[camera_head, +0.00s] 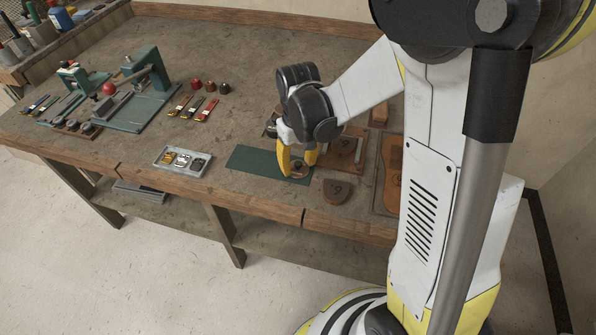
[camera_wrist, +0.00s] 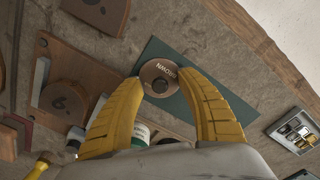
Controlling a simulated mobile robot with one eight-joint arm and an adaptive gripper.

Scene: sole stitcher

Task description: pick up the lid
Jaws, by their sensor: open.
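In the head view my gripper (camera_head: 297,168) points down at the mat. I cannot tell whether the fingers touch the lid. A jar with a green-and-white side (camera_wrist: 141,134) shows between the fingers, partly hidden.
A wooden board (camera_wrist: 72,75) with a numbered brown piece lies beside the mat. A loose brown piece (camera_head: 337,191) lies near the front edge. A grey tray (camera_head: 183,161) of small items stands left of the mat.

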